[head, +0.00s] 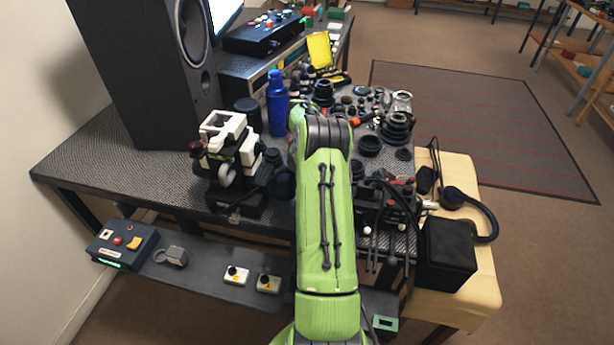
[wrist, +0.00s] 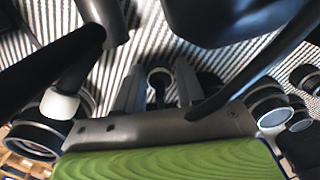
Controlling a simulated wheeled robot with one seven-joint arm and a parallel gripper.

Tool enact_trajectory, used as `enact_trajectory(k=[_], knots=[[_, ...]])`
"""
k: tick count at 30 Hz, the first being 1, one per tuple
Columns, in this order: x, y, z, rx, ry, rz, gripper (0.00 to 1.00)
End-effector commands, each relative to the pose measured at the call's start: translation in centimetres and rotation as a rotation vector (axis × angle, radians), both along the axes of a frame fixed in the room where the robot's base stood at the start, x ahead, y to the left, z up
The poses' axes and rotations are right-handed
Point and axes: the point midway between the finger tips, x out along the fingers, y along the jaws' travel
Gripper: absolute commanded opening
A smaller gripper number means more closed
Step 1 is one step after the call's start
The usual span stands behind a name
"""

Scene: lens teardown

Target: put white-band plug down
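In the wrist view, the two grey fingers of my gripper (wrist: 158,92) point away from the camera and stand apart. A small dark piece with a round, ring-like end (wrist: 158,74) shows between them. I cannot tell whether the fingers touch it, or whether it is a plug. A dark rod-like part with a white band (wrist: 60,105) is at the left, outside the fingers; I cannot tell if it is the white-band plug. In the head view, my green arm reaches over the table (head: 100,155) and hides my gripper. I cannot pick out the plug there.
Lens barrels (wrist: 268,105) lie near the fingers on the ribbed surface. In the head view, a blue bottle (head: 277,105), a black-and-white device (head: 225,145) and a large speaker (head: 150,70) stand left of my arm. Many lens parts (head: 370,145) crowd the right. A black box (head: 448,255) stands nearer.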

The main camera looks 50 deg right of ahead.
Motion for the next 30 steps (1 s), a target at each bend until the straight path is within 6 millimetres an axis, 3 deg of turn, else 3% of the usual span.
enact_trajectory(k=[3,12,14,21,27,30], knots=[[0.0,0.0,0.1,0.0,0.0,0.0,0.52],[0.0,0.0,0.7,-0.001,-0.002,0.0,0.52],[0.1,-0.1,1.8,-0.003,-0.003,0.0,0.52],[0.1,0.0,8.4,-0.003,-0.003,0.001,0.52],[0.1,0.0,11.9,-0.002,-0.001,0.0,0.52],[0.0,-0.1,12.8,-0.001,0.0,-0.025,0.4]])
